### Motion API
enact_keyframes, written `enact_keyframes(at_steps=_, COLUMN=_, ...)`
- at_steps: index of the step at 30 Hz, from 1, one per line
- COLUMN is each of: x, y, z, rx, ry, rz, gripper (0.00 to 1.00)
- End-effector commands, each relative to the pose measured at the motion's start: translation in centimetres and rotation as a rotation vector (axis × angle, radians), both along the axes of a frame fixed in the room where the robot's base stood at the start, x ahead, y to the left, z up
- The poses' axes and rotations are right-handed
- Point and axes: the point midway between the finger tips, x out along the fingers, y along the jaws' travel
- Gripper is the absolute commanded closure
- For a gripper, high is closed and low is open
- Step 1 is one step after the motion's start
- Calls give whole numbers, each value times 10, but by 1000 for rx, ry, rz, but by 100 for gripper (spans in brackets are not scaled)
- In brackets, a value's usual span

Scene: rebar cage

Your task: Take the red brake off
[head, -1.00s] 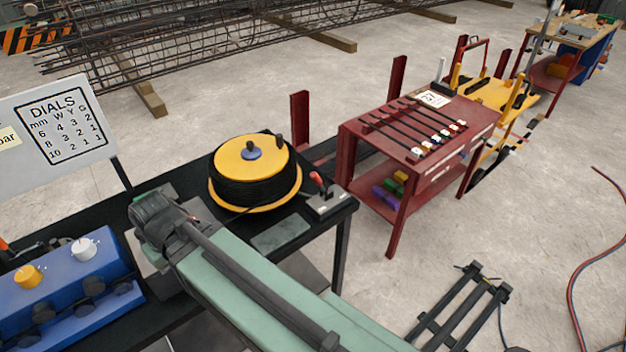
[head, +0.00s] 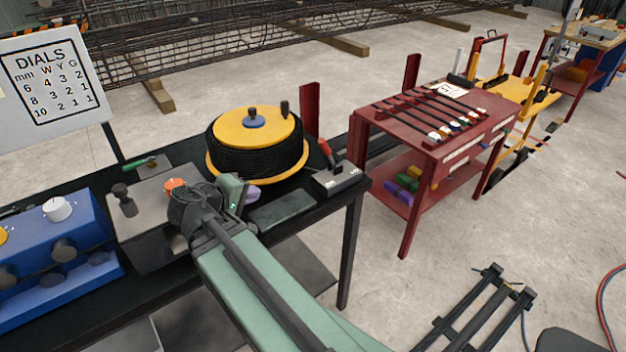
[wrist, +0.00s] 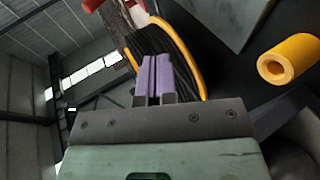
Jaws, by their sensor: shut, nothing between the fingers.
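The brake is a red-handled lever (head: 326,151) on a small grey base (head: 340,180) at the right end of the black bench. Its handle leans up and to the left. It stands just right of the cable reel (head: 257,150), which has a yellow top and black coils. My gripper (head: 253,194) is in front of the reel, left of the brake and apart from it. Its purple fingers (wrist: 154,76) are together and empty, with the reel's black coils and yellow rim beyond them in the wrist view. I cannot make out the brake for sure in the wrist view.
A dark flat plate (head: 282,212) lies on the bench before the brake. A grey box with an orange knob (head: 175,186) and a blue dial box (head: 60,240) stand left. A red rack table (head: 440,120) stands right. A yellow hollow cylinder (wrist: 289,59) shows in the wrist view.

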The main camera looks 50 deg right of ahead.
Motion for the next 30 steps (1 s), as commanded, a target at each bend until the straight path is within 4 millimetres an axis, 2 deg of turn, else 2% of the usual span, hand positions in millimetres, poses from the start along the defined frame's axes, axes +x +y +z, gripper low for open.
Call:
enact_keyframes(at_steps=1, x=-5, y=-14, z=-27, rx=-89, ry=15, rz=-10, gripper=100)
enact_keyframes(at_steps=6, x=-17, y=-51, z=-31, rx=-415, ry=89, rz=-27, gripper=100)
enact_keyframes(at_steps=12, x=-24, y=-65, z=-22, rx=-665, ry=173, rz=-32, gripper=100)
enact_keyframes(at_steps=18, x=-24, y=-66, z=-12, rx=-705, ry=189, rz=-31, gripper=100)
enact_keyframes(at_steps=25, x=-24, y=-67, z=-11, rx=-703, ry=188, rz=-32, gripper=100)
enact_keyframes(at_steps=30, x=-26, y=-85, z=-5, rx=-703, ry=189, rz=-33, gripper=100)
